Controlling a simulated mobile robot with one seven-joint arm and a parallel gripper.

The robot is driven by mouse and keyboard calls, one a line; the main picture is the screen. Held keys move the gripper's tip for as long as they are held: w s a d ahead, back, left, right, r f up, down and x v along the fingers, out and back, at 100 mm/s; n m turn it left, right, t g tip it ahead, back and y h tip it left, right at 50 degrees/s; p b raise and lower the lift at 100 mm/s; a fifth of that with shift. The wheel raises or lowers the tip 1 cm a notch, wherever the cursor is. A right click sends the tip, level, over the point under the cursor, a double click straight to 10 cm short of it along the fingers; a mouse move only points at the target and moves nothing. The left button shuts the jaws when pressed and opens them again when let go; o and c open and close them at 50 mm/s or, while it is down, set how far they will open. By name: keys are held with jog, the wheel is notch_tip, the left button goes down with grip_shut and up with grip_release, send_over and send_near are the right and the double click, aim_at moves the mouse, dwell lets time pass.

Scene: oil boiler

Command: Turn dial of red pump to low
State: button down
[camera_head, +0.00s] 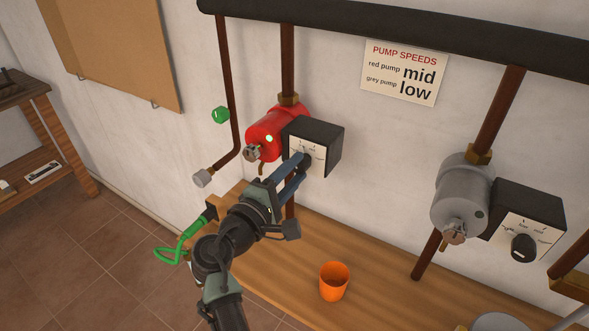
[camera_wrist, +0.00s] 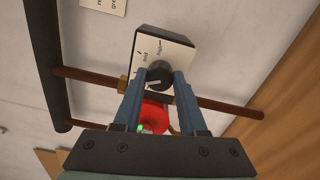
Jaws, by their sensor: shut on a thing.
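The red pump (camera_head: 265,135) is on the wall pipe, with a black control box (camera_head: 322,140) beside it on the right. The box has a pale dial face (camera_wrist: 178,52) with the words "mid" and "high" readable in the wrist view. The dark round dial (camera_wrist: 160,72) sits between the fingers of my gripper (camera_wrist: 164,78), which is shut on it. A short white mark shows on the dial's lower left. The "low" label is not visible; the left finger covers part of the face. In the head view my gripper (camera_head: 303,161) covers the dial.
A grey pump (camera_head: 460,195) with its own dial (camera_head: 522,247) is at the right. A sign (camera_head: 403,72) reads red pump mid, grey pump low. An orange cup (camera_head: 334,281) stands on the wooden bench (camera_head: 385,285).

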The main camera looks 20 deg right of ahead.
jog(key=shift+c, duration=2.3)
grip_release()
jog(key=b+v, duration=0.2)
jog(key=v, duration=1.1)
